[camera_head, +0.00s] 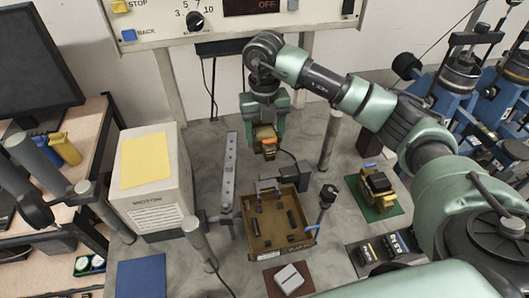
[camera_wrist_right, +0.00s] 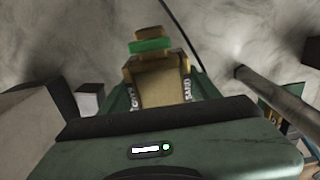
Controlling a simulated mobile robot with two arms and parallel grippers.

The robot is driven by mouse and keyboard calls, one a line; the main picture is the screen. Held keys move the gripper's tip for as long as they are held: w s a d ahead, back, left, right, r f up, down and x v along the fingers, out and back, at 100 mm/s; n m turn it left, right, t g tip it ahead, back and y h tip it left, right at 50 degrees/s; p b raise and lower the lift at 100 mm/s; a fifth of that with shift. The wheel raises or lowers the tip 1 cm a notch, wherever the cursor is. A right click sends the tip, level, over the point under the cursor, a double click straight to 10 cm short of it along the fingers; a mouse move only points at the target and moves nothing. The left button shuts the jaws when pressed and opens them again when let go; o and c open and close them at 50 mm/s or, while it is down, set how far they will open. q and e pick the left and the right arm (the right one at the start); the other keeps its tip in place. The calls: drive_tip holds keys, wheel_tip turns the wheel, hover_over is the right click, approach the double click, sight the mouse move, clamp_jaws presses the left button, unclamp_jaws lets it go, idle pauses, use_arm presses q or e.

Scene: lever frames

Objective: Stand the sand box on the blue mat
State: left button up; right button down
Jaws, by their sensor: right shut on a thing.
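My right gripper (camera_head: 264,125) hangs over the bench, behind the brown tray. It is shut on the sand box (camera_head: 268,146), a small tan-brown box. In the right wrist view the sand box (camera_wrist_right: 158,78) sits between the fingers, with "SAND" lettering on its side and a green band near its far end. The box appears held clear of the bench. The blue mat (camera_head: 142,277) lies flat at the front left, and its visible surface is bare. My left gripper is not in view.
A brown tray (camera_head: 257,246) with dark pieces stands mid-bench. A white box (camera_head: 149,180) with a yellow sheet stands behind the blue mat. Upright posts (camera_head: 329,140) and a slotted rail (camera_head: 229,175) are obstacles. A green mat (camera_head: 391,210) holds a yellow-black item; a red mat holds a white block (camera_head: 289,278).

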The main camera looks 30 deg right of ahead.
sight(265, 134)
drive_tip(key=r, duration=0.1)
drive_tip(key=r+b, duration=0.1)
drive_tip(key=r, duration=0.1)
drive_tip(key=shift+s+a+r, duration=0.1)
drive_tip(key=shift+s+r, duration=0.1)
drive_tip(key=shift+s, duration=0.1)
drive_tip(key=s+a+b, duration=0.4)
drive_tip(key=s+b, duration=0.1)
drive_tip(key=s, duration=1.2)
drive_tip(key=shift+a, duration=0.2)
